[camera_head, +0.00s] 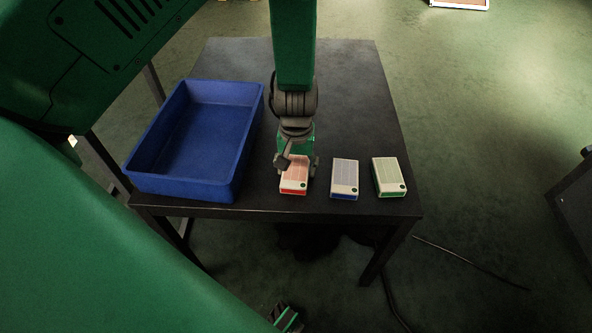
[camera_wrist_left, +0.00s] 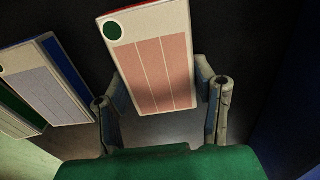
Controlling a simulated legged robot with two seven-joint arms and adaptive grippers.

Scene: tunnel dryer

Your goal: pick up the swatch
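A blue swatch (camera_head: 344,178) and a green swatch (camera_head: 389,177) lie to the right on the table (camera_head: 345,80). An empty blue bin (camera_head: 243,150) stands on the left. The table's back right is clear. A cable lies on the floor.

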